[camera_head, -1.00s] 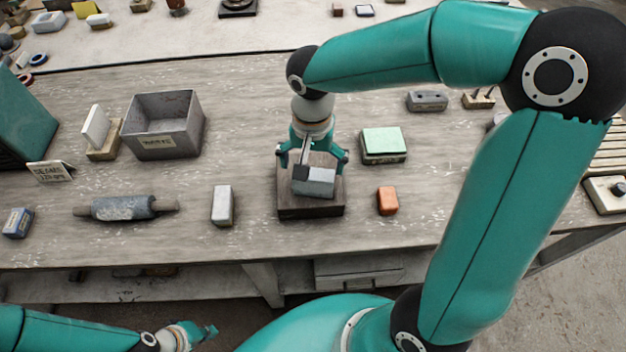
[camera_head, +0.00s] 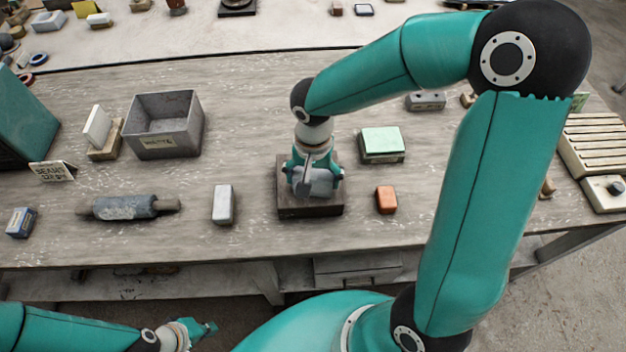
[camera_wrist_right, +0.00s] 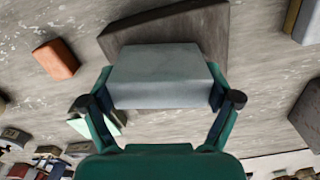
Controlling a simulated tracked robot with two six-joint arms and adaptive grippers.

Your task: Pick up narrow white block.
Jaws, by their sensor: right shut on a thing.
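My right gripper (camera_head: 315,178) is shut on a pale grey block (camera_wrist_right: 162,78), one finger at each end in the wrist view. The block is over a dark wooden base (camera_head: 310,208); I cannot tell whether they touch. In the head view the hand partly hides the block. A narrow whitish block (camera_head: 222,203) lies on the table to the left of the base, apart from the gripper. A thin white slab (camera_head: 97,128) stands upright on a small wooden base at the left. My left gripper (camera_head: 203,328) is low at the front, away from the table; its jaws are unclear.
A grey open box (camera_head: 163,148) stands at the back left, and a rolling-pin-like roller (camera_head: 128,207) lies in front of it. A green-topped block (camera_head: 382,143) and an orange block (camera_head: 386,199) are right of the base. The table is clear between these.

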